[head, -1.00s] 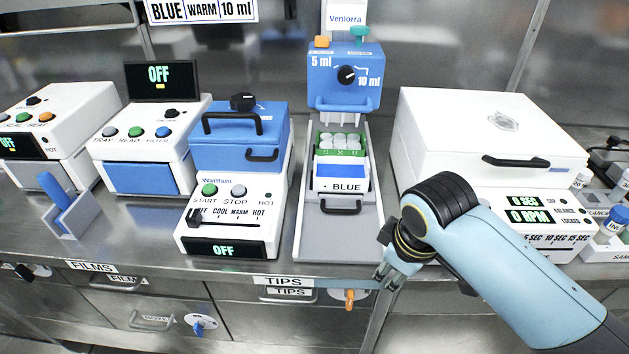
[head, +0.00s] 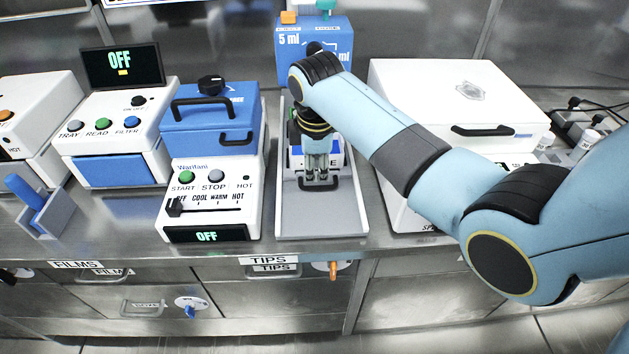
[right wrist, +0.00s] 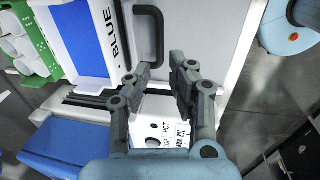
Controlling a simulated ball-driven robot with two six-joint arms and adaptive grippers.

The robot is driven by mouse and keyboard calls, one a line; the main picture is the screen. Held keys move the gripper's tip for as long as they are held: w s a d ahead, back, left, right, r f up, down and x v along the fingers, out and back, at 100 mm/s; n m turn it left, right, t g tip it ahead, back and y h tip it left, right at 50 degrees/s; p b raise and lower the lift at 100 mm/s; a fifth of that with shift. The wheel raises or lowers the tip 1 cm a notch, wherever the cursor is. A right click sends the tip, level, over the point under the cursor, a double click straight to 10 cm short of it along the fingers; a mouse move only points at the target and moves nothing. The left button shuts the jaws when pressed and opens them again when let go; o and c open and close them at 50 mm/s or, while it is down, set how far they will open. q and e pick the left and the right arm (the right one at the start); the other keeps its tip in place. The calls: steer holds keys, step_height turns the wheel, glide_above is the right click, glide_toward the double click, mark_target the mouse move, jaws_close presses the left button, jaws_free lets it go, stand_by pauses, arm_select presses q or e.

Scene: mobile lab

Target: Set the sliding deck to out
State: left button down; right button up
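The sliding deck of the blue dispenser (head: 345,40) sits back on its grey base (head: 322,222), with bare base in front of it. Its dark handle (head: 333,184) is at the deck's front and also shows in the right wrist view (right wrist: 157,35). The deck carries a white-and-blue box marked BLUE (right wrist: 84,40) and a green tube rack (right wrist: 42,50). My right gripper (head: 317,180) is over the handle in the head view and hides part of it. In the right wrist view its fingers (right wrist: 161,68) are apart with nothing between them, and the handle lies beyond the tips. My left gripper is not in view.
A white-and-blue heater (head: 212,165) stands close left of the deck. A large white lidded machine (head: 440,105) stands to the right, under my right arm. The bench's front edge is just ahead of the base, with drawers (head: 270,295) below.

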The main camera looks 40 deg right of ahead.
mark_target(314, 186)
steer(key=f, duration=0.3)
steer(key=w+f, duration=0.1)
steer(key=f, duration=0.1)
steer(key=shift+d+f+b, duration=0.25)
steer(key=shift+f+b, duration=0.05)
steer(key=shift+f, duration=0.05)
jaws_close()
